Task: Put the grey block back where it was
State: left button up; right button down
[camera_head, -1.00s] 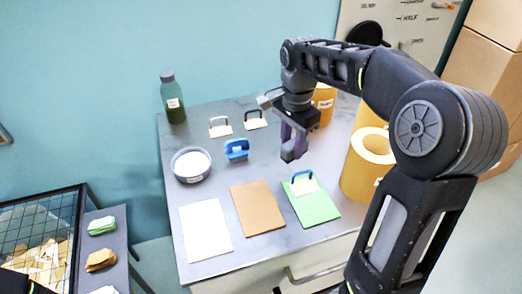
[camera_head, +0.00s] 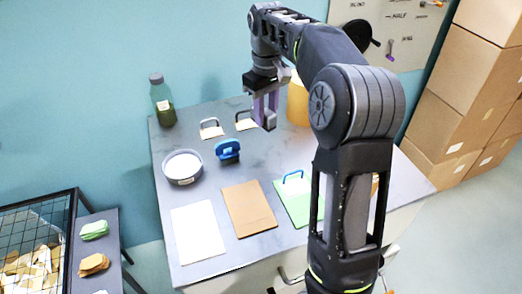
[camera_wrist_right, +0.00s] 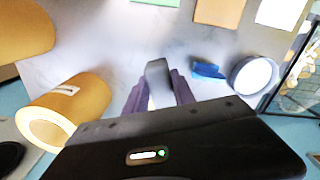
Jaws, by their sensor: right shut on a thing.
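My right gripper (camera_head: 265,108) hangs above the back part of the grey table (camera_head: 188,218), pointing down, with purple fingers. In the right wrist view the fingers are closed around a grey block (camera_wrist_right: 158,84), one on each side. In the head view the block is hard to tell from the fingers. The gripper is just right of a pale plate with a black handle (camera_head: 246,121). A similar plate with a grey handle (camera_head: 211,129) lies further left. My left gripper is not in view.
A blue handled tool (camera_head: 228,151) and a round bowl (camera_head: 183,168) stand to the left. White (camera_head: 201,232), brown (camera_head: 249,207) and green (camera_head: 294,209) sheets lie in front. A bottle (camera_head: 163,105) stands at the back left corner. A kraft roll (camera_head: 298,103) stands just right of the gripper.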

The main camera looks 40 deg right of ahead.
dwell(0.4)
jog(key=shift+d+f+b, duration=0.1)
jog(key=shift+f+b, duration=0.95)
jog(key=shift+f, duration=0.35)
notch_tip(320, 180, down, 3)
jog(key=b, duration=0.3)
jog(key=shift+p, duration=0.4)
jog(key=shift+f, duration=0.25)
